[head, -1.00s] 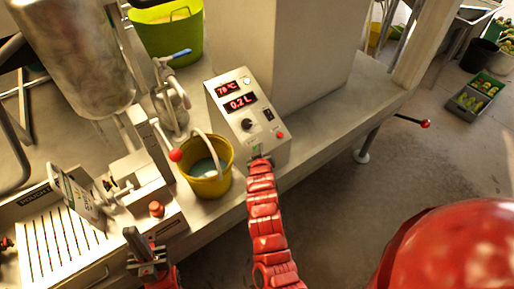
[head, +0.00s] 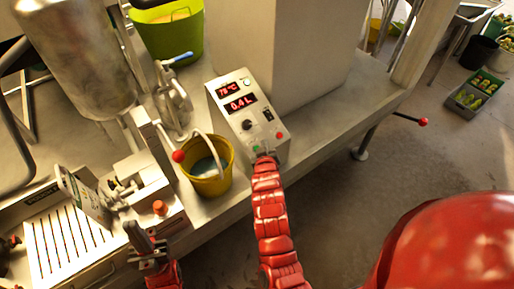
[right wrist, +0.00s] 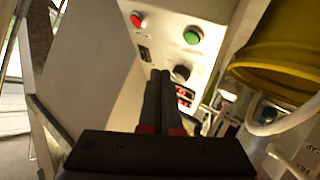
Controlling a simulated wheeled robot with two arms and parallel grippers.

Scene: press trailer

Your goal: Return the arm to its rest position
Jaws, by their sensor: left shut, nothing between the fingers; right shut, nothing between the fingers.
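The control box (head: 248,112) stands on the trailer deck, with red displays that read about 75 °C and 0.4 L. A black knob (right wrist: 180,73), a green button (right wrist: 193,36) and a red button (right wrist: 137,20) show on its face in the right wrist view. My right gripper (head: 261,155) is shut and empty, close to the lower face of the box by the green button; whether it touches is unclear. Its dark fingers (right wrist: 160,78) lie together in the wrist view. My left gripper (head: 140,238) is shut and empty at the lower left, in front of the deck.
A yellow bucket (head: 222,178) holding liquid stands just left of the box. A red-knobbed lever (head: 178,156) rises beside it. A steel tank (head: 75,60) and a green tub (head: 165,40) stand behind. Open floor (head: 345,205) lies to the right of my right arm.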

